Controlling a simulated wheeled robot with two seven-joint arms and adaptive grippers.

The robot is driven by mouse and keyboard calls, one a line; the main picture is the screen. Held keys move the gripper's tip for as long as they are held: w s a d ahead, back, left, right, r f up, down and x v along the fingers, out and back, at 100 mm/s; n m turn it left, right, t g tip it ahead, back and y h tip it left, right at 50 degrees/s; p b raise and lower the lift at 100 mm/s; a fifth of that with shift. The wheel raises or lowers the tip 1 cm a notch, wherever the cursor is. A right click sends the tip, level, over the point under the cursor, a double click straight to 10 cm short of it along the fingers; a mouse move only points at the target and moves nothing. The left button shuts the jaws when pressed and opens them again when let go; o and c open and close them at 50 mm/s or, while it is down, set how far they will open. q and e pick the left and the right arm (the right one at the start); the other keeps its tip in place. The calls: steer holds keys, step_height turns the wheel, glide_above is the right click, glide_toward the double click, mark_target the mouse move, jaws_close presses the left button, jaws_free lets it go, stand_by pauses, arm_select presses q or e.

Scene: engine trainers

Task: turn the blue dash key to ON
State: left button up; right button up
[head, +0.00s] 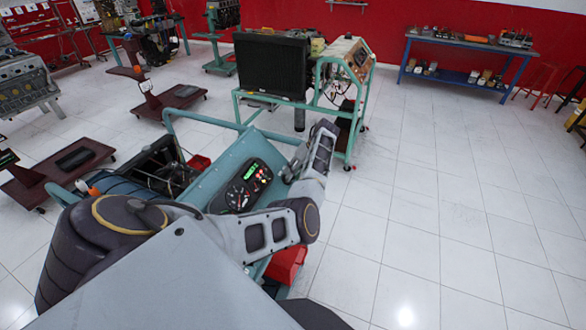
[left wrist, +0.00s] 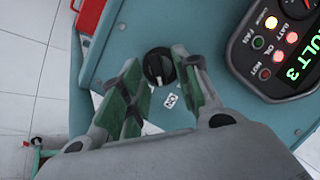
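A round black key knob (left wrist: 158,66) with a raised grip bar sits on the blue-teal dash panel (left wrist: 135,30) in the left wrist view. My left gripper (left wrist: 157,60) is open, with one fingertip on either side of the knob; I cannot tell whether they touch it. The gauge cluster (left wrist: 280,55) shows lit lamps and green text ending "ULT 3". In the head view, the dash (head: 205,185) carries the cluster (head: 243,187), and my left gripper (head: 290,172) is at its right edge, hiding the knob. My right gripper is out of view.
A green-framed trainer with a black radiator (head: 271,66) stands just behind. A red bin (head: 287,265) is below the dash. A blue workbench (head: 460,63) stands by the red wall. The tiled floor at right is clear.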

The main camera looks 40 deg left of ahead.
arm_select(q)
steer(key=v, duration=1.1)
steer(key=shift+w+d+r, duration=0.1)
stand_by(0.5)
